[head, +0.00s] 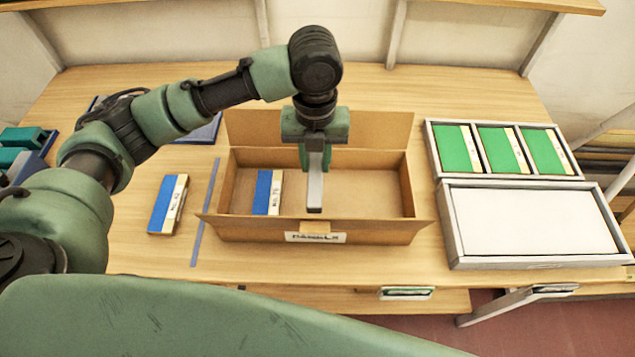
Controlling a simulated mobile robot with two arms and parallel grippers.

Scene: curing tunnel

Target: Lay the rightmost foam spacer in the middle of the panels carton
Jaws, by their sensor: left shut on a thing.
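The panels carton (227,228) is an open cardboard box with its flaps out and a "PANELS" label on its front. A blue panel with a white label strip (264,192) stands in its left part. My left gripper (314,160) reaches down over the middle of the carton. It is shut on a narrow grey piece (315,190), which looks like the foam spacer and hangs upright within the carton's outline. I cannot tell whether its lower end touches the carton floor. The bare carton floor shows to its right. My right gripper is not in view.
Another blue panel (167,205) lies on the table left of the carton, beside a thin blue strip (205,213). At right stand a grey tray (432,150) with green panels and a grey-rimmed box with a white top (535,222). Teal items (22,138) lie far left.

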